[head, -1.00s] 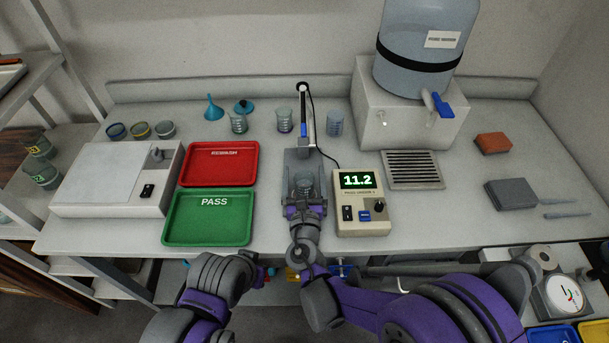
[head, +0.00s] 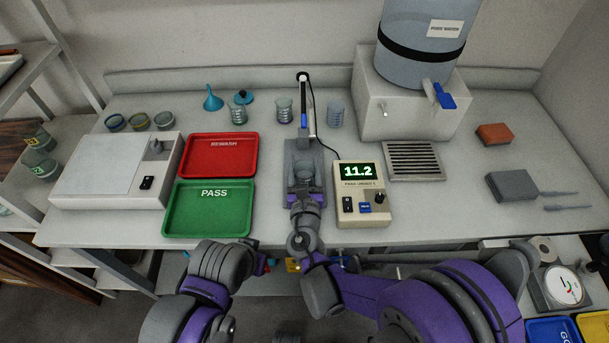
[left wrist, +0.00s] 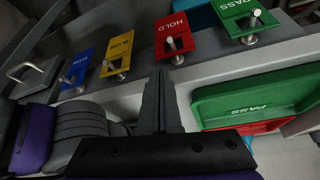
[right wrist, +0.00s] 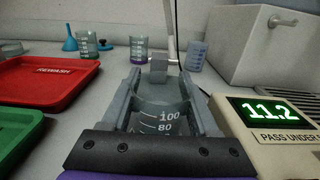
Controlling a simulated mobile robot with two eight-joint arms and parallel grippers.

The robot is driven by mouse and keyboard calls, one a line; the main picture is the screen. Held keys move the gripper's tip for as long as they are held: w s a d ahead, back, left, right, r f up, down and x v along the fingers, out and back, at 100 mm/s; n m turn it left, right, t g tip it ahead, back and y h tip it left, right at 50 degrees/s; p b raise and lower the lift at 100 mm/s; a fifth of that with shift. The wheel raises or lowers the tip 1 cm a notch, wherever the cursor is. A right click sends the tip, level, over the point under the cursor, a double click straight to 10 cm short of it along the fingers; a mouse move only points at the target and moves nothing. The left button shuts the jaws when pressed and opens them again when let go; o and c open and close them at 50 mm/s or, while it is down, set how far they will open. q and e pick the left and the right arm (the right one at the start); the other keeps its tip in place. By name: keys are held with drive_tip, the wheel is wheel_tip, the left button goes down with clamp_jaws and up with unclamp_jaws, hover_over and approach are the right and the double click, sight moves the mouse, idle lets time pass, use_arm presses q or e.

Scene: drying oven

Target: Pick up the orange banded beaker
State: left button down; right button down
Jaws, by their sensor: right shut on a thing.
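My right gripper (head: 304,168) is shut on a clear beaker (head: 303,173) at the foot of the probe stand (head: 304,110). In the right wrist view this beaker (right wrist: 160,120) is upright between the fingers, with white 80 and 100 marks; its lower part is hidden and no orange band shows. A low vessel with a yellow-orange band (head: 140,121) stands at the back left, between a blue-banded one (head: 116,122) and a greyish one (head: 165,120). My left gripper (left wrist: 160,100) appears shut and empty, in front of the bench.
A red REWASH tray (head: 220,168) and green PASS tray (head: 208,225) lie left of my right gripper. A meter reading 11.2 (head: 360,205) is close on its right. Beakers (head: 284,110) stand behind. A water dispenser (head: 410,110) fills the back right.

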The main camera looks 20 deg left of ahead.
drive_tip(key=shift+r, duration=0.15)
